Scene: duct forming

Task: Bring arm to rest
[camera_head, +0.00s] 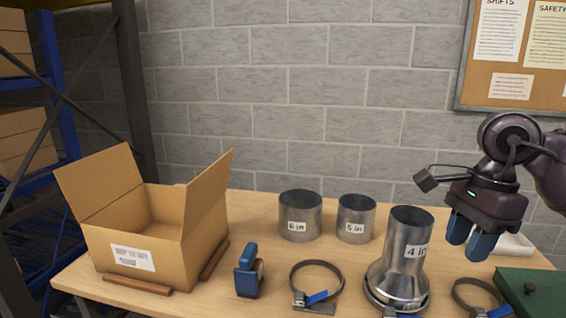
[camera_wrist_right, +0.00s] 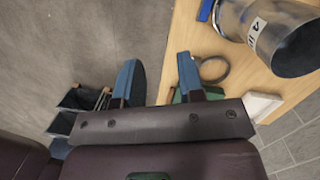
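My right gripper (camera_head: 469,245) is raised above the right part of the table, to the right of the 4 in duct (camera_head: 408,240). Its two blue fingers point down and are apart, with nothing between them. In the right wrist view the gripper (camera_wrist_right: 158,80) also shows parted, empty fingers. The 4 in duct stands upright on a flared metal piece with a clamp ring (camera_head: 397,303) around its base. It shows in the wrist view too (camera_wrist_right: 270,35), apart from the fingers. My left gripper is in neither view.
An open cardboard box (camera_head: 150,245) stands at the left of the table (camera_head: 240,205). The 6 in duct (camera_head: 300,216) and 5 in duct (camera_head: 356,218) stand at the back. A blue tool (camera_head: 249,272), loose clamps (camera_head: 316,283) and a green case (camera_head: 530,290) lie along the front.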

